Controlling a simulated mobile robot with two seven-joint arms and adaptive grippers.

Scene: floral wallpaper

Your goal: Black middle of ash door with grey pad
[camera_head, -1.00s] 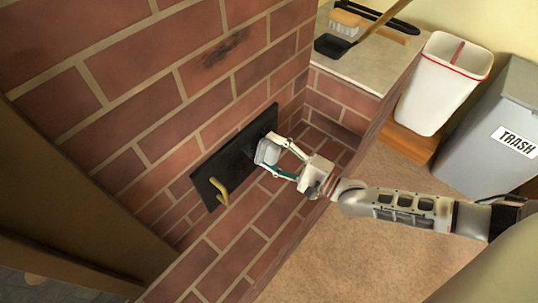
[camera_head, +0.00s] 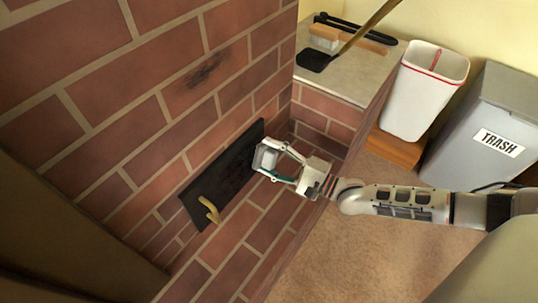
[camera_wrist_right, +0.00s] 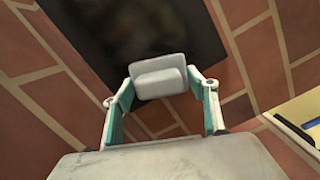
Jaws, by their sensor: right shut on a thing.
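The ash door (camera_head: 190,203) is a flat black plate set in the brick wall, with a brass-coloured handle (camera_head: 209,209) near its lower left end. A faint brownish-black patch shows around its middle; it also shows in the wrist view (camera_wrist_right: 125,28). My right gripper (camera_head: 268,160) is shut on the grey pad (camera_wrist_right: 158,78), a light block between its fingers. The pad is at the door's right part, right of the patch; whether it touches the door I cannot tell. My left gripper is not in view.
A sooty mark (camera_head: 205,68) is on the bricks above. A ledge (camera_head: 350,80) at the back holds a brush (camera_head: 324,36) and a black shovel (camera_head: 316,60). A white bin (camera_head: 425,92) and a grey trash bin (camera_head: 490,130) stand right. The floor in front is clear.

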